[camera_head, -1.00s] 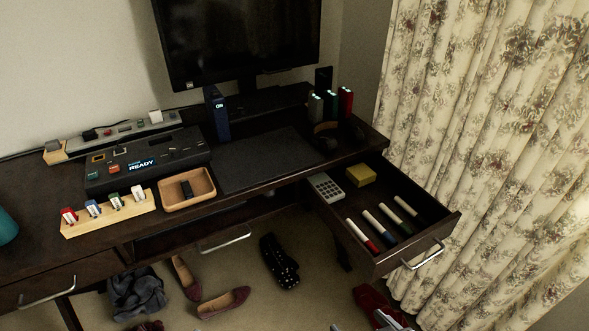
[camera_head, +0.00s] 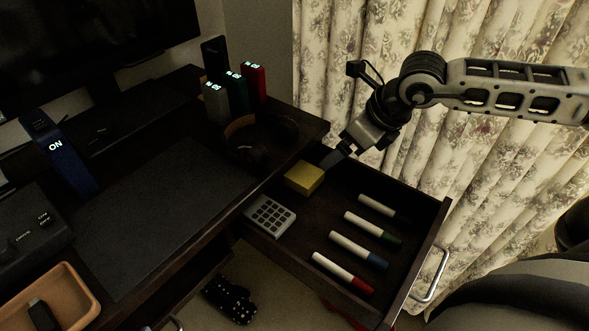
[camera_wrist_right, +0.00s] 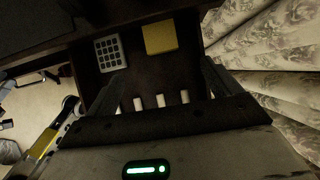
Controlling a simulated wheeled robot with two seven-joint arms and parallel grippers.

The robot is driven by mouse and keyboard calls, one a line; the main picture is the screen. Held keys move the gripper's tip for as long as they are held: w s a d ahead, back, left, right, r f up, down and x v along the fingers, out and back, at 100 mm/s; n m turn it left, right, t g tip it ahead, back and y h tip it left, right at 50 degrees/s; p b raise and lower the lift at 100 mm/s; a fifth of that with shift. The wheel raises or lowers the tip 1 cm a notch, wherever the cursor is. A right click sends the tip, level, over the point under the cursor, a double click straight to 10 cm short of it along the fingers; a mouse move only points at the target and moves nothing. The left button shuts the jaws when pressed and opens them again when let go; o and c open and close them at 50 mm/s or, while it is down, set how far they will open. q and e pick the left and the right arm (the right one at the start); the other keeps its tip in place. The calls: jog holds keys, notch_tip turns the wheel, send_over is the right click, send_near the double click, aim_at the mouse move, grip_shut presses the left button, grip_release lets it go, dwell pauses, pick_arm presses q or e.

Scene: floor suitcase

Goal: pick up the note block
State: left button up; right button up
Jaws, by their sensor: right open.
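The note block (camera_head: 304,178) is a yellow square block lying in the back of the open drawer (camera_head: 421,240). It also shows in the right wrist view (camera_wrist_right: 160,37), ahead of the fingers and clear of them. My right gripper (camera_head: 336,160) is just above and to the right of the note block in the head view, pointing down toward the drawer. In the right wrist view its two fingers (camera_wrist_right: 162,84) are spread, with nothing between them touching the block. My left gripper is not in view.
A grey calculator (camera_head: 270,215) lies left of the note block. Several capped markers (camera_head: 352,243) lie in the front of the drawer. The desk edge and a headphone-like item (camera_head: 247,150) are close on the left. A floral curtain (camera_head: 430,140) hangs behind my arm.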

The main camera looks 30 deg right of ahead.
send_near(308, 175)
jog(key=x, duration=0.3)
jog(key=shift+f+b, duration=0.25)
jog(key=shift+b, duration=0.1)
jog(key=shift+x, duration=0.9)
jog(key=x, duration=0.4)
jog(key=shift+w+f, duration=0.1)
jog(key=shift+w, duration=0.05)
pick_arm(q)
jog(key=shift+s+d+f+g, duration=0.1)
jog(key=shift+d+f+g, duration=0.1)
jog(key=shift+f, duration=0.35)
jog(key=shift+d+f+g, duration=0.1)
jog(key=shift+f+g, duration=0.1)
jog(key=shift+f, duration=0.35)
pick_arm(e)
jog(key=c, duration=1.1)
